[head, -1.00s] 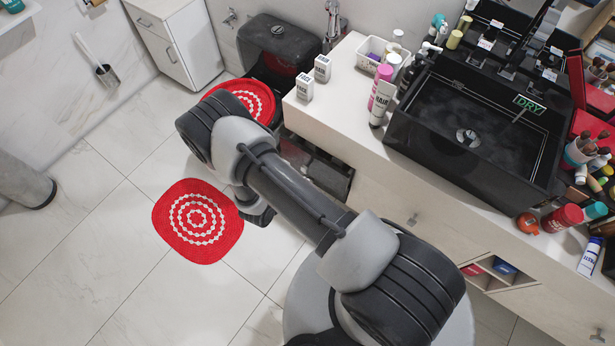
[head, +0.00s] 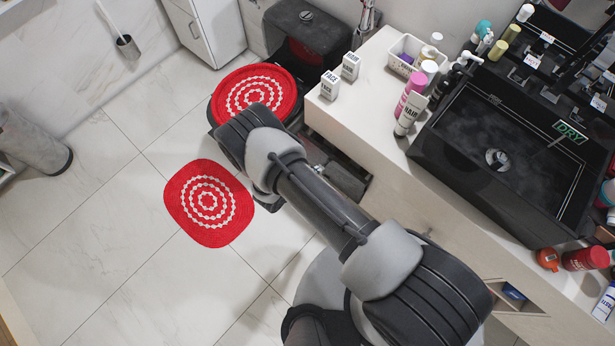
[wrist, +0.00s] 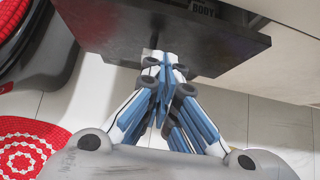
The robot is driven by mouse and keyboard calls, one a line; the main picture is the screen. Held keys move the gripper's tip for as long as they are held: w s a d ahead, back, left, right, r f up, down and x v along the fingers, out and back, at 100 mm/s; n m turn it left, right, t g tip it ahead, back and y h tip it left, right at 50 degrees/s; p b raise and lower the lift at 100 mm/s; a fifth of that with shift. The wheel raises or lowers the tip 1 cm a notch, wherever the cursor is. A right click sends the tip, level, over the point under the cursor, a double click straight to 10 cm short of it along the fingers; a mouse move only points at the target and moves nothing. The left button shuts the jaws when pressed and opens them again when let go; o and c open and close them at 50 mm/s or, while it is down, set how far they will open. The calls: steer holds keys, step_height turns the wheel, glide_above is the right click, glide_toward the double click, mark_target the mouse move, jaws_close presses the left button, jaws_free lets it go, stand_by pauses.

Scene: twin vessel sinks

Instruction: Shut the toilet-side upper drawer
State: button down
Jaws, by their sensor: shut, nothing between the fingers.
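The toilet-side drawer (head: 345,180) stands open at the toilet end of the vanity, its dark interior partly showing beside my arm in the head view. My arm hides the rest of it there. My gripper (wrist: 163,58) is shut and empty. Its fingertips overlap the panel's face near the middle; I cannot tell if they touch. The gripper is hidden behind my arm in the head view.
The toilet with a red-covered lid (head: 255,90) stands close left of the drawer. A red mat (head: 208,203) lies on the open tiled floor. The white counter (head: 375,125) holds bottles, boxes and a black sink (head: 465,165). A white cabinet (head: 208,28) stands at the back.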

mark_target(330, 162)
steer(key=shift+w+d+f+b, duration=0.2)
steer(key=shift+w+d, duration=0.35)
steer(key=shift+w, duration=0.2)
steer(key=shift+w+d+f+b, duration=0.15)
steer(key=shift+w+d+f, duration=0.1)
steer(key=shift+w+d, duration=0.4)
steer(key=shift+w+d+f+b, duration=0.2)
steer(key=shift+w+d, duration=0.3)
steer(key=shift+w, duration=0.3)
